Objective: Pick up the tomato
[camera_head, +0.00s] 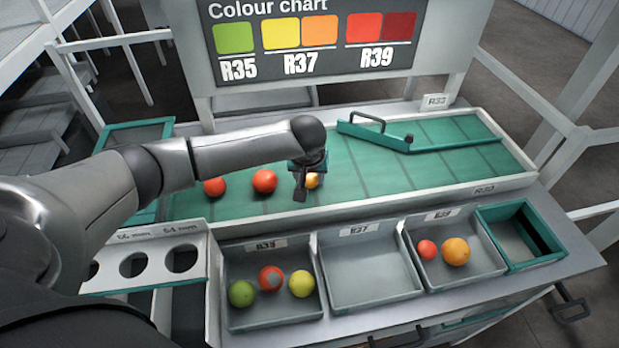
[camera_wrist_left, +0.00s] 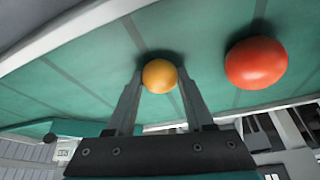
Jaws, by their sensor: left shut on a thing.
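A yellow-orange tomato (camera_head: 312,181) sits on the green belt mat (camera_head: 370,180), partly hidden by my left gripper (camera_head: 301,182). In the left wrist view the same tomato (camera_wrist_left: 160,76) lies between the two fingers of the gripper (camera_wrist_left: 160,92), which is shut on it. It appears at or very near the mat surface. A red tomato (camera_head: 265,181) lies just left of the gripper, and another red tomato (camera_head: 214,187) lies farther left. One red tomato (camera_wrist_left: 255,63) shows at the right in the left wrist view. My right gripper is not in view.
Three grey trays stand in front: the left one (camera_head: 275,322) holds green, red and yellow tomatoes, the middle one (camera_head: 368,270) is empty, and the right one (camera_head: 490,262) holds two. A green diverter bar (camera_head: 375,134) crosses the belt. A sizing plate (camera_head: 155,240) is at left.

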